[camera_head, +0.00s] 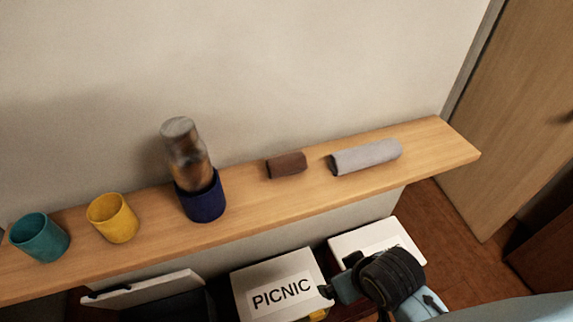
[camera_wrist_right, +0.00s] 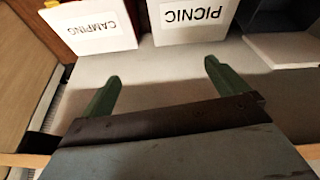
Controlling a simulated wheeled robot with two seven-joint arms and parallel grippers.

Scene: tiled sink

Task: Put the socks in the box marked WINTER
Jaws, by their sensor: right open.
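No word WINTER can be read in either view. A box with a raised white lid (camera_head: 150,290) is at the lower left in the head view; its label is not visible. On the shelf lie a small brown bundle (camera_head: 287,165) and a longer grey roll (camera_head: 365,157); I cannot tell for certain which is the socks. My right gripper (camera_head: 338,289) is in front of the boxes, below the shelf. In the right wrist view its green fingers (camera_wrist_right: 162,82) are apart with nothing between them. My left gripper is not in view.
The wooden shelf (camera_head: 250,227) also holds a teal cup (camera_head: 40,238), a yellow cup (camera_head: 113,218) and a navy cup (camera_head: 202,197) with a metallic, brownish cylinder (camera_head: 186,150) in it. Below are a PICNIC box (camera_head: 280,285) and a CAMPING box (camera_wrist_right: 93,28).

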